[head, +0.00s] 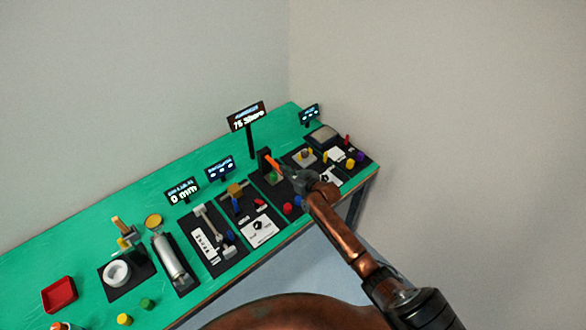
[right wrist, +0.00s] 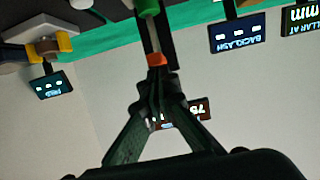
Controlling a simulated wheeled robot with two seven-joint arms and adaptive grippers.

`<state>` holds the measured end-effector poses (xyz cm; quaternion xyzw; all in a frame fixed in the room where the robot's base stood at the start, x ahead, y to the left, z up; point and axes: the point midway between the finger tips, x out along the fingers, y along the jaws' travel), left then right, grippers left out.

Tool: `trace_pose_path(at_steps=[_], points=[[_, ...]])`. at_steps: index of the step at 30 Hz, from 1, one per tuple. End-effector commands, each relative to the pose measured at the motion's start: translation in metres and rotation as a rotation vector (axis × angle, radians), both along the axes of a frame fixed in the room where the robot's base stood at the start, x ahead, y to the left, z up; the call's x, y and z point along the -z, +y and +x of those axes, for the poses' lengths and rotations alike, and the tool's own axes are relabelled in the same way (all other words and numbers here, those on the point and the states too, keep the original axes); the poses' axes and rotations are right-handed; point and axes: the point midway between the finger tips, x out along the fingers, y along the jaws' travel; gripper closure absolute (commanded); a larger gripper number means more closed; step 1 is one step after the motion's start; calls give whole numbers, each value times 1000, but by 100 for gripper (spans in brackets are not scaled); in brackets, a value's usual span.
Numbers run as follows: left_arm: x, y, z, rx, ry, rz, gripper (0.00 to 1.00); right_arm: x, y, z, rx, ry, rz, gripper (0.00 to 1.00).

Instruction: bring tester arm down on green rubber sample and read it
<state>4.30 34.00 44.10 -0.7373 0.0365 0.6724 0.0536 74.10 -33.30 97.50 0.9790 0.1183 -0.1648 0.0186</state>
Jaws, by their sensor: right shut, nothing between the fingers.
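The tester (head: 265,158) is a dark post with an orange-tipped arm (head: 272,161) that slants toward my right gripper. The green sample (head: 272,176) is small and sits close by, partly hidden; whether the arm touches it cannot be told. The tester's display (head: 247,116) reads about "75 Shore". My right gripper (head: 296,180) is shut and empty beside the arm. In the right wrist view its closed fingertips (right wrist: 157,92) are close to the orange tip (right wrist: 157,60), and a green piece (right wrist: 146,8) shows at the top edge. My left gripper is out of view.
The green bench (head: 80,255) holds several black stations with small displays, one reading "0 mm" (head: 183,191). A red tray (head: 59,295) is at the far left. Walls stand behind.

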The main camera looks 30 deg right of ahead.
Motion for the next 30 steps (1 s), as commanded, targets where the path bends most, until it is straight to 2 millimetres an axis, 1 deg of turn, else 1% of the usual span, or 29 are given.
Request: trace_pose_path(at_steps=[1,6,8,12,15,18,21,24,30], points=[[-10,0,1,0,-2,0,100,-13,0,1,-1,-5,-2,100],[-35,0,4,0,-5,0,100,-44,2,3,-3,-11,-2,100],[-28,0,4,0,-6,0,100,-39,-3,-11,-3,-9,-2,100],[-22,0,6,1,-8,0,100,-44,-9,-41,-3,-10,-3,100],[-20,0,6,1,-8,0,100,-49,-14,-59,-3,-10,-3,100],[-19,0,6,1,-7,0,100,-54,-17,-74,-3,-11,-2,100],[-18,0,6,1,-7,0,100,-58,-20,-84,-3,-12,-2,100],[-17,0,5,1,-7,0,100,-59,-21,-89,-2,-12,-1,100],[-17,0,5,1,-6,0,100,-61,-22,-91,-1,-12,-1,100]])
